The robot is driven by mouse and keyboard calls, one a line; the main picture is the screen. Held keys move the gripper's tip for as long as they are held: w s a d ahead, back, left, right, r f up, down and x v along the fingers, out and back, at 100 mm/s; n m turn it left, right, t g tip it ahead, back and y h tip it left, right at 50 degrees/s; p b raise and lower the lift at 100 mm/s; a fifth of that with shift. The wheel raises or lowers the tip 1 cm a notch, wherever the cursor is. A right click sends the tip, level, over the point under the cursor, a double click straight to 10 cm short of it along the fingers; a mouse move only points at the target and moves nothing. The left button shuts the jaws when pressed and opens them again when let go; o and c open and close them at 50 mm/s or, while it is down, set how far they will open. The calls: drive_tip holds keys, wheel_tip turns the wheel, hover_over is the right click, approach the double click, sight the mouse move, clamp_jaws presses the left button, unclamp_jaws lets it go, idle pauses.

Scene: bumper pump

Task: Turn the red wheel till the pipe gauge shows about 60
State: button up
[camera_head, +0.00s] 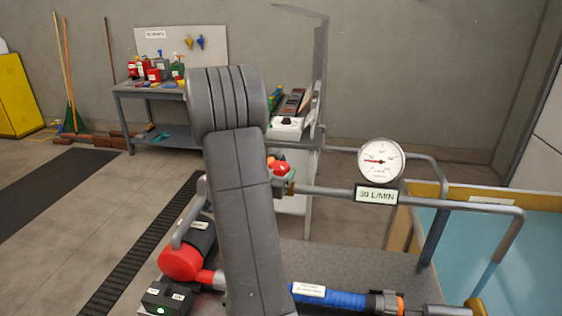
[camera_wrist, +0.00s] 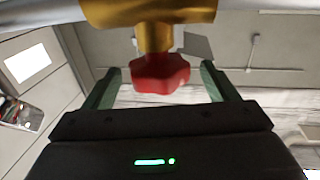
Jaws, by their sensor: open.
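The red wheel (camera_wrist: 160,73) hangs on a brass valve (camera_wrist: 150,14) in the wrist view. My gripper (camera_wrist: 162,80) is open, with one green finger on each side of the wheel and a visible gap on both sides. In the head view my arm mostly hides the valve, and a bit of red wheel (camera_head: 280,168) shows at the arm's right edge. The round white pipe gauge (camera_head: 381,161) stands on the pipe to the right. Its red needle points left. The plate under it (camera_head: 376,195) reads 30 L/MIN.
A red pump (camera_head: 181,262) and a blue hose (camera_head: 335,299) are on the grey bench. A blue-lined tank (camera_head: 500,260) stands at the right. A grey pipe (camera_head: 450,205) runs across to it. A side table (camera_head: 150,92) with bottles stands behind.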

sight(281, 165)
drive_tip(key=shift+p+x, duration=0.35)
drive_tip(key=shift+x, duration=1.7)
drive_tip(key=shift+c, duration=0.4)
drive_tip(key=c, duration=0.9)
